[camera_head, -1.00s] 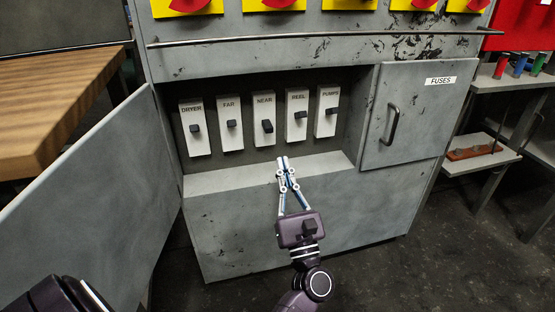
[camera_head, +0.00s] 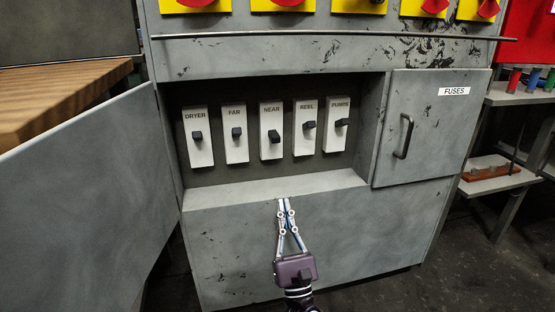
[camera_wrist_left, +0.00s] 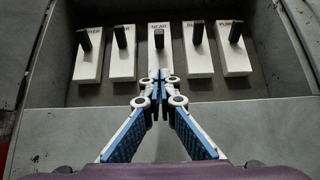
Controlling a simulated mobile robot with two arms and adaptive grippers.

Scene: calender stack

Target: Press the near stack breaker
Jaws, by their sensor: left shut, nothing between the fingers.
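The NEAR breaker (camera_head: 271,120) is a white plate with a black lever, in the middle of a row inside the open recess. Its lever (camera_head: 274,138) sits a little lower than its neighbours' levers. My left gripper (camera_head: 284,204) is shut and empty, in front of the recess's lower ledge and below the NEAR breaker in the head view. In the left wrist view the shut fingertips (camera_wrist_left: 158,80) point at the lower part of the NEAR plate (camera_wrist_left: 160,62), with its lever (camera_wrist_left: 158,38) above them. Whether they touch cannot be told. My right gripper is not in view.
The DRYER (camera_head: 198,150) and FAR (camera_head: 236,148) breakers stand left of NEAR; REEL (camera_head: 305,143) and PUMPS (camera_head: 335,138) stand right. An open door (camera_head: 90,200) is at the left. The shut FUSES door (camera_head: 440,140) is at the right. A rail (camera_head: 330,35) crosses above.

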